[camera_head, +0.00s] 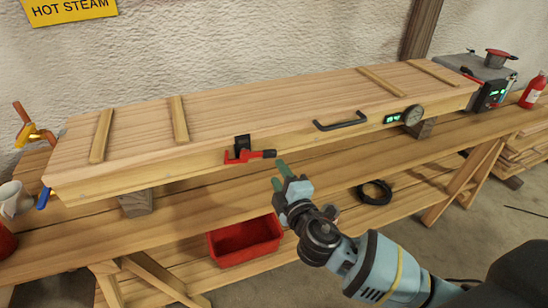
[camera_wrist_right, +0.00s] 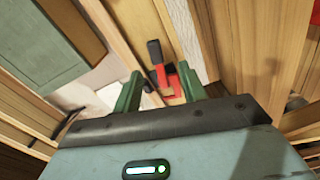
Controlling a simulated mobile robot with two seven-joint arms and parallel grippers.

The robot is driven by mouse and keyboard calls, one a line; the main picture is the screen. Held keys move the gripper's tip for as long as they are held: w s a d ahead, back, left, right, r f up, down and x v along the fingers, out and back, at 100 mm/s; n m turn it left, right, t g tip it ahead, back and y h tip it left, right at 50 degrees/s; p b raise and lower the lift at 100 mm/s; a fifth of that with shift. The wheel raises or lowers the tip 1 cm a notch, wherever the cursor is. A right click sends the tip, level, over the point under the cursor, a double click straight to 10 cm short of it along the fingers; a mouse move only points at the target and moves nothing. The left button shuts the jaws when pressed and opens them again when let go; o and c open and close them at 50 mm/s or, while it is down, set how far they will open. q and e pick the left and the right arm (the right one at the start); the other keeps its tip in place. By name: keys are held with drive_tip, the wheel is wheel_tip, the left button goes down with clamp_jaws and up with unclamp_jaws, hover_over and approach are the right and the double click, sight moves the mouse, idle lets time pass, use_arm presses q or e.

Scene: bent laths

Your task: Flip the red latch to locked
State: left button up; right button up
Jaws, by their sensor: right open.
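The red latch (camera_head: 243,156) sits on the front edge of the long wooden box (camera_head: 300,107), with a black part (camera_head: 242,142) above it on the lid edge. Its red lever reaches to the right and ends in a dark tip. My right gripper (camera_head: 280,176) is open and empty, in front of the box, just below and to the right of the latch, apart from it. In the right wrist view the latch (camera_wrist_right: 166,76) shows ahead, beyond the two green fingers (camera_wrist_right: 160,92). My left gripper is not in view.
A black handle (camera_head: 341,122) and a round gauge (camera_head: 413,115) are on the box front to the right. A red bin (camera_head: 245,243) is below the bench. A black coil (camera_head: 374,191) lies at right.

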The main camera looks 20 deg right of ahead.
sight(270, 156)
drive_tip(key=shift+w+r, duration=0.15)
drive_tip(key=shift+w, duration=1.85)
drive_tip(key=shift+w+r, duration=0.1)
drive_tip(key=shift+w, duration=1.9)
drive_tip(key=shift+c, duration=0.4)
clamp_jaws()
